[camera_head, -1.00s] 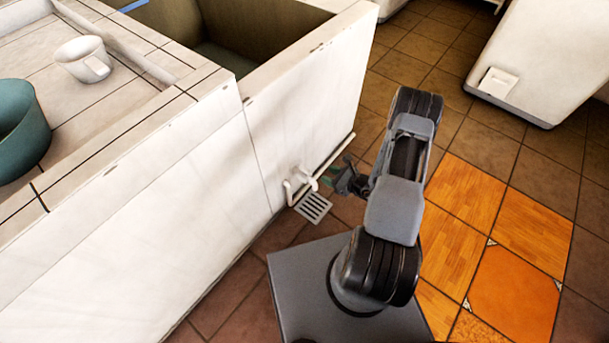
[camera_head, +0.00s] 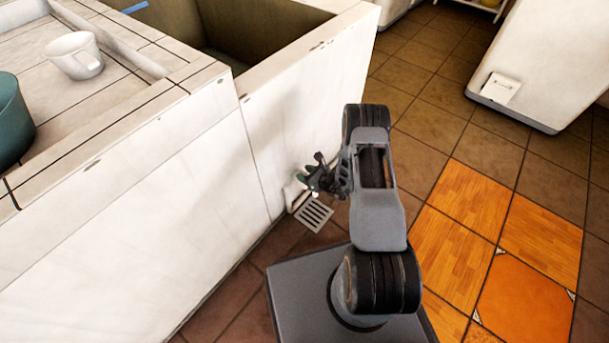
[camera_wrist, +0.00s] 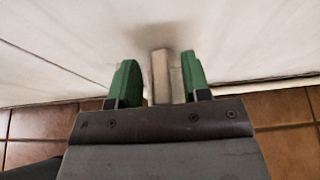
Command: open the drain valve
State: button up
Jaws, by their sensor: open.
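The drain valve (camera_head: 293,192) is a whitish fitting low on the white basin wall, largely hidden behind my gripper in the head view. My gripper (camera_head: 306,177) is at the valve, close to the wall. In the wrist view, the green fingertips of my gripper (camera_wrist: 160,84) are apart. A pale upright bar (camera_wrist: 160,68), apparently the valve's handle or pipe, stands between them, with a gap on the left and a smaller one on the right. I cannot tell whether a finger touches it.
A square floor grate (camera_head: 313,214) lies under the valve. The basin wall (camera_head: 190,190) runs close along the left. A white cup (camera_head: 75,56) and a teal pot (camera_head: 12,122) stand on the counter. Tiled floor to the right is clear.

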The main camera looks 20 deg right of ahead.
jog(key=shift+w+a+f, duration=0.1)
jog(key=shift+w+a, duration=0.05)
jog(key=shift+w, duration=0.05)
grip_shut()
dwell(0.4)
